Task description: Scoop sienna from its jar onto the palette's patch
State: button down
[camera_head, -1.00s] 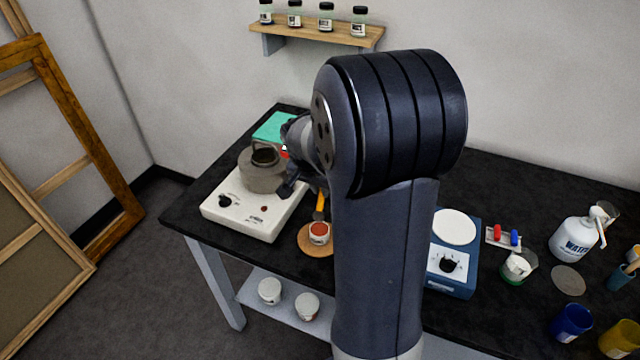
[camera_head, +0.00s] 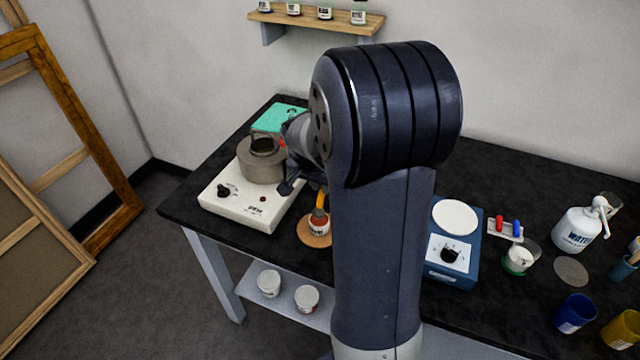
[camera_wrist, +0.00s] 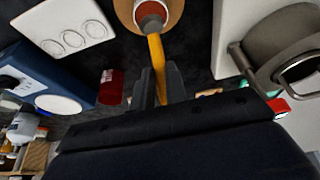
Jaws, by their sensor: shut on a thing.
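The sienna jar (camera_head: 319,228) is a small pale jar with red-brown contents, standing on a round wooden coaster (camera_head: 310,240) at the table's front edge. It also shows at the top of the wrist view (camera_wrist: 150,9). My gripper (camera_wrist: 160,80) is shut on the orange handle of a scoop (camera_wrist: 157,62). The scoop's grey end is over or in the jar's mouth; I cannot tell how deep. In the head view my arm hides most of the gripper. A white panel with three rings (camera_wrist: 65,37) shows in the wrist view; I cannot tell whether it is the palette.
A white hotplate (camera_head: 240,205) with a grey pot (camera_head: 262,165) stands left of the jar. A blue device with a white disc (camera_head: 455,250) is right of my arm. A red container (camera_wrist: 110,88) shows in the wrist view. Cups and a water bottle (camera_head: 578,232) are at the right.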

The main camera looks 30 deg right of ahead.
aim_at(320, 199)
jog(key=shift+s+f+b, duration=0.1)
jog(key=shift+f+b, duration=0.7)
jog(key=shift+b, duration=0.15)
dwell(1.8)
jog(key=shift+r+p, duration=2.3)
jog(key=shift+r, duration=1.3)
jog(key=shift+f, duration=0.1)
